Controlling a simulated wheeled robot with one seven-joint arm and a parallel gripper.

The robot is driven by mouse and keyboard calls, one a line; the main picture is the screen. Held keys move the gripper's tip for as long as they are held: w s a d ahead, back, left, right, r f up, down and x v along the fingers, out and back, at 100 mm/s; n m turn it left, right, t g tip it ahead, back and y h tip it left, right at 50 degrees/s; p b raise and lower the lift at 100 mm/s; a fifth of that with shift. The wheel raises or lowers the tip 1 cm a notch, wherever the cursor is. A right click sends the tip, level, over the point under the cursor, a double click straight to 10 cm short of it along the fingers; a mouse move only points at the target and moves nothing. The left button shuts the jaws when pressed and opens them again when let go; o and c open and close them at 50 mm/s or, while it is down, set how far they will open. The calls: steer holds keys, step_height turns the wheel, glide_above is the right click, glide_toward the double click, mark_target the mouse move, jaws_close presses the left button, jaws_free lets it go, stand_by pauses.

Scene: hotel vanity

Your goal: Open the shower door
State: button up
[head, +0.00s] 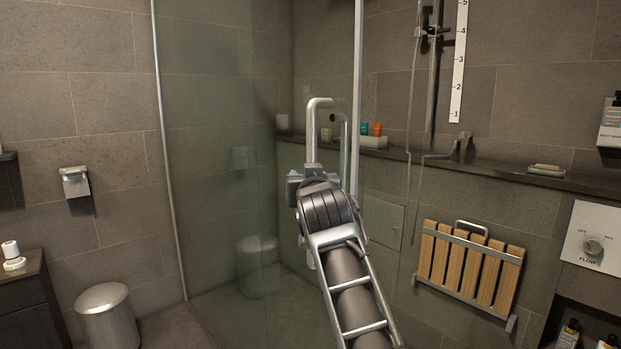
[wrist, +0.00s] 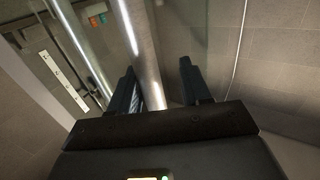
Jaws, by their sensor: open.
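The glass shower door (head: 215,150) stands in the middle of the head view, with a metal edge strip (head: 358,60) on its right side. A silver looped handle (head: 312,130) is fixed to the glass near that edge. In the wrist view my gripper (wrist: 160,85) is open. The handle's bar (wrist: 143,45) runs between the two dark fingers, nearer the left one. Whether a finger touches the bar cannot be told.
A grey bin (head: 108,315) stands on the floor at lower left beside a dark cabinet (head: 25,300). A folding wooden seat (head: 470,265) hangs on the right wall below a ledge (head: 490,172). A flow control panel (head: 594,238) is at far right.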

steer(key=shift+d+r, duration=0.15)
steer(key=shift+d, duration=0.05)
stand_by(0.3)
steer(key=s, duration=0.8)
